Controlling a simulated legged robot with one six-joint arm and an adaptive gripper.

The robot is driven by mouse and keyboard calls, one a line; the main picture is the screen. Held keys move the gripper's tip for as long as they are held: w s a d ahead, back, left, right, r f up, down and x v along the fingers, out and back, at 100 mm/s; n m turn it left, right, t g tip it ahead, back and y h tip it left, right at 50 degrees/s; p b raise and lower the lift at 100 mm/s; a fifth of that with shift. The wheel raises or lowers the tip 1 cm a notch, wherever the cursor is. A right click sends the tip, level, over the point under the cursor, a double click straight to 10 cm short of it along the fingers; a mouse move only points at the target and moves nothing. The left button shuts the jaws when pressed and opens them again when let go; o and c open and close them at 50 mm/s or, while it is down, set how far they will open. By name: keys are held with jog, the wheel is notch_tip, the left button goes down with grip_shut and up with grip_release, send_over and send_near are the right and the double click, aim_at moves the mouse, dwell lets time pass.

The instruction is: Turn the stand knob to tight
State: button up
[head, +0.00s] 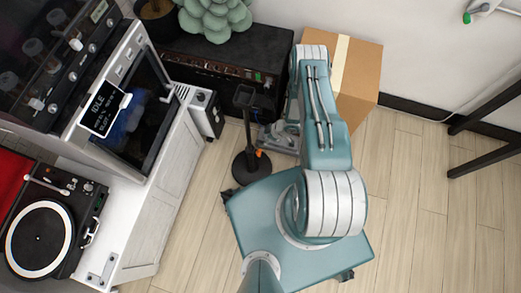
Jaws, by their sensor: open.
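A dark stand (250,130) with a round base and a thin upright post stands on the wood floor near the middle of the head view. A small orange knob (259,153) shows low on its post. My gripper (266,138) is at the end of my teal arm, just right of the post and close above the knob. It is open. I cannot tell whether it touches the stand or the knob. The knob's marking and setting are too small to read.
A cardboard box (359,72) stands behind my arm by the wall. A black cabinet (225,62) with a plant (215,15) is at the back. A white counter (150,215) with a turntable (40,240) fills the left.

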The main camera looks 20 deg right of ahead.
aim_at(260, 152)
jog(key=s+h, duration=0.2)
jog(key=s, duration=0.2)
jog(key=shift+n, duration=0.3)
jog(key=x, duration=0.7)
jog(key=d+x, duration=0.1)
jog(key=x, duration=0.2)
jog(key=shift+f, duration=0.4)
jog(key=shift+c, duration=0.3)
jog(key=c, duration=1.1)
